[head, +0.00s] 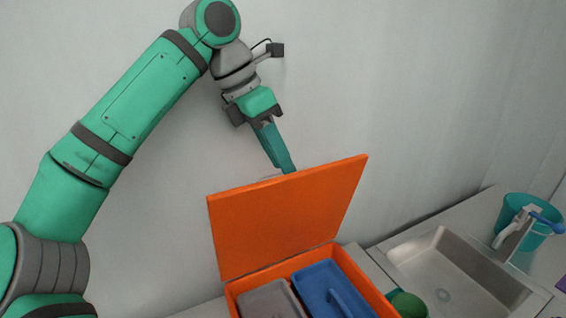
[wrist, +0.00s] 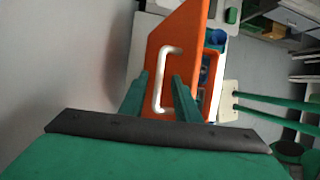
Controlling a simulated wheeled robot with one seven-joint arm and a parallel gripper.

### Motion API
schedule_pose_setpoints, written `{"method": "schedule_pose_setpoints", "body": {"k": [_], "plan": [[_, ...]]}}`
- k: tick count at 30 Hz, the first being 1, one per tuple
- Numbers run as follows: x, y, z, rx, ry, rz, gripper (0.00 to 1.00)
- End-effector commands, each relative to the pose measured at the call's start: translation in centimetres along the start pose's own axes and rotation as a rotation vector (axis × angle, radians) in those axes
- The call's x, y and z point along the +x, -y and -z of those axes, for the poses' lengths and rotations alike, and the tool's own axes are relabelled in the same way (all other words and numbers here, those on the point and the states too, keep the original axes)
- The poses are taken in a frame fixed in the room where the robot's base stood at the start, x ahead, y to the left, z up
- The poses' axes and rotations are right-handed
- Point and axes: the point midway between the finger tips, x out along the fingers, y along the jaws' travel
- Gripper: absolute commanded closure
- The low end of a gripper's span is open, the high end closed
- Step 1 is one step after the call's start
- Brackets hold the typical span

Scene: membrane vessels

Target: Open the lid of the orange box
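The orange box (head: 377,292) stands on the counter with its orange lid (head: 285,222) raised steeply on its hinge, so the inside shows. In the wrist view the lid (wrist: 188,35) faces me with its pale metal handle (wrist: 160,85). The handle is hidden behind the lid in the head view. My gripper (head: 291,171) is at the far side of the lid, by its top edge. In the wrist view the gripper's fingers (wrist: 160,75) are apart, with the handle between them in the picture. I cannot tell whether either finger touches it.
A grey container (head: 268,300) and a blue one (head: 318,285) sit inside the box. A green round thing (head: 408,304) is at its right. A sink (head: 450,275) and a teal bucket (head: 533,245) are further right. A plain wall is behind my arm.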

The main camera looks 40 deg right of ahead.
Motion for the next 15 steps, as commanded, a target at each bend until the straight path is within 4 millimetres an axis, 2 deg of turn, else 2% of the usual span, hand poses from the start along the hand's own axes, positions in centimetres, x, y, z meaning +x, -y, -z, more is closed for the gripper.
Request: {"method": "schedule_pose_setpoints", "body": {"k": [9,15], "plan": [[-5.7,0.3,-0.7,0.008,-0.002,0.002,0.7],[-8.2,0.5,-0.9,0.013,-0.004,0.004,0.7]]}}
